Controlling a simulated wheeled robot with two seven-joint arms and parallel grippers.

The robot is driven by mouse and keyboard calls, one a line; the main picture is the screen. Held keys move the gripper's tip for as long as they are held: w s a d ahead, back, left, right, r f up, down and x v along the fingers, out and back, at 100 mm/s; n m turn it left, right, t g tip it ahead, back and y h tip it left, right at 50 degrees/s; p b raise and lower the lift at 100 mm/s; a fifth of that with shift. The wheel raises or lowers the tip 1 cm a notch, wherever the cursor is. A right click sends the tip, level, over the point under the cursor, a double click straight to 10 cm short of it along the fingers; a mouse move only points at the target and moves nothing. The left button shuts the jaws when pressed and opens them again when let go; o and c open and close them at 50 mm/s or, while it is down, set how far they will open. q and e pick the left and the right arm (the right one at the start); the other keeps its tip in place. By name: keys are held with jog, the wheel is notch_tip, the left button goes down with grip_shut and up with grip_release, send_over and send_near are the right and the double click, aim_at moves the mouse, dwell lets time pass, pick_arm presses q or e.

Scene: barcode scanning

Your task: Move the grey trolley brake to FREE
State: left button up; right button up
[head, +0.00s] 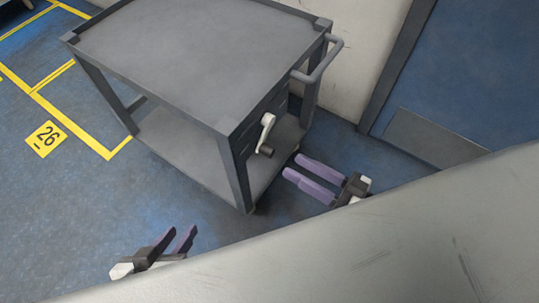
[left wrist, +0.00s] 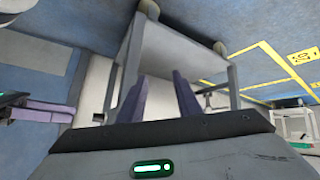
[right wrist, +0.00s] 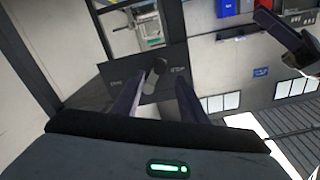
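The grey trolley (head: 200,55) stands upright at the centre of the head view. On its near right end panel is a pale brake lever (head: 266,130) with a dark knob at its lower end. The lever (right wrist: 151,80) also shows in the right wrist view, between two small labels on the dark panel; I cannot read them surely. My right gripper (head: 291,166) is open and empty, just right of and below the lever, apart from it. My left gripper (head: 182,231) is open and empty over the floor, left of the trolley's front leg. The trolley underside (left wrist: 180,55) shows in the left wrist view.
The trolley's push handle (head: 322,62) juts out at its right end. A blue door (head: 460,75) and pale wall are behind to the right. A pale surface (head: 370,250) fills the lower right foreground. The blue floor with yellow lines and a 26 marker (head: 46,139) is clear at left.

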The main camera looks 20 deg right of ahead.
aim_at(273, 154)
jog(key=b+x, duration=0.2)
jog(key=x, duration=0.7)
